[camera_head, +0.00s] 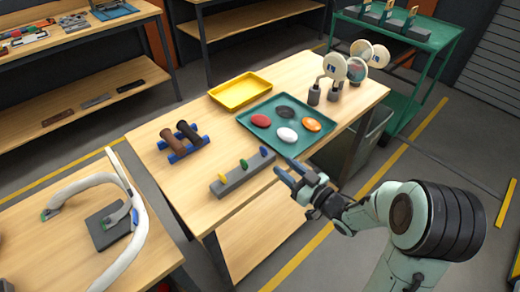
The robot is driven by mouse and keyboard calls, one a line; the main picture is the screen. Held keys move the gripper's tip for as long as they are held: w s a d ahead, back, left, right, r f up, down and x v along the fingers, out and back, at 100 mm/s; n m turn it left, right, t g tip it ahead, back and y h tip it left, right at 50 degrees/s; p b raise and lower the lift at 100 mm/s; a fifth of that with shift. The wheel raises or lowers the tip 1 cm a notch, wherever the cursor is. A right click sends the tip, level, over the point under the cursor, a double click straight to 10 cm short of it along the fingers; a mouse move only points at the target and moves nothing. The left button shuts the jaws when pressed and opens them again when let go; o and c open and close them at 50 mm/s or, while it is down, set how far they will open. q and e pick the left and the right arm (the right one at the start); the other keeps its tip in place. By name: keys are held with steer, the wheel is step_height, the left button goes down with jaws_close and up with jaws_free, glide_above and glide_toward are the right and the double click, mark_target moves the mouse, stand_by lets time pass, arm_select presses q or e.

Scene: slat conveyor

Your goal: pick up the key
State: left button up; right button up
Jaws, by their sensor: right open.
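A grey bar-shaped holder (232,182) lies near the front edge of the wooden table. Three small coloured pieces stand in it: a yellow one (222,177), a green one (243,164) and a blue one (263,152). They may be key heads, but they are too small to be sure, and their lower parts are hidden in the holder. My right gripper (285,170) is open, with its two fingers apart and nothing visible between them. It is just right of the holder's blue end, by the table's front edge. My left gripper is out of view.
A green tray (262,108) with several oval pieces lies behind the holder, and an empty yellow tray (240,91) beyond it. Round-headed paddles (334,67) stand at the far right. Bare tabletop surrounds the holder.

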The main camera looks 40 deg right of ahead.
mark_target(260, 153)
steer(key=w, duration=0.4)
steer(key=w+p, duration=0.1)
steer(key=w, duration=0.2)
steer(key=w+a, duration=0.1)
steer(key=w, duration=0.3)
steer(key=shift+w, duration=0.35)
jaws_close()
